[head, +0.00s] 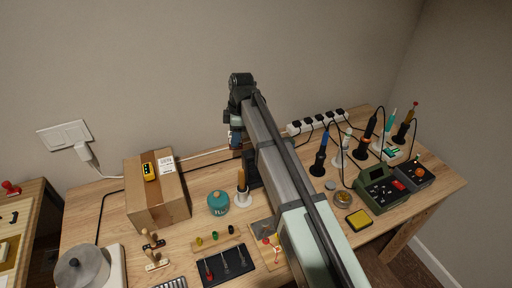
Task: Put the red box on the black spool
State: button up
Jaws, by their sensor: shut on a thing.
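My gripper (235,143) points down at the back of the workbench, near the wall, left of my own arm link. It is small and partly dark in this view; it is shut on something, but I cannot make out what. I cannot pick out the red box anywhere; it may be hidden by the gripper or the arm. A dark upright thing (251,171) stands just below and right of the gripper, partly covered by my arm. I cannot tell whether it is the black spool.
A cardboard box (159,204) with a yellow device (149,172) stands at left. A teal canister (218,203) and a white holder (243,201) are in front of the gripper. Soldering tools and a green station (381,188) fill the right. A power strip (317,122) runs along the back.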

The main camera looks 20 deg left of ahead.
jog(key=w+d+r+n, duration=0.3)
jog(key=w+d, duration=0.5)
jog(key=w, duration=0.3)
jog(key=shift+d+f, duration=0.1)
jog(key=shift+f, duration=4.95)
jog(key=shift+f, duration=0.1)
jog(key=o, duration=1.1)
jog(key=shift+o, duration=0.2)
notch_tip(320, 180, up, 12)
jog(key=w+d, duration=0.1)
jog(key=shift+w+d, duration=0.15)
jog(key=shift+w, duration=0.05)
jog(key=shift+d, duration=0.1)
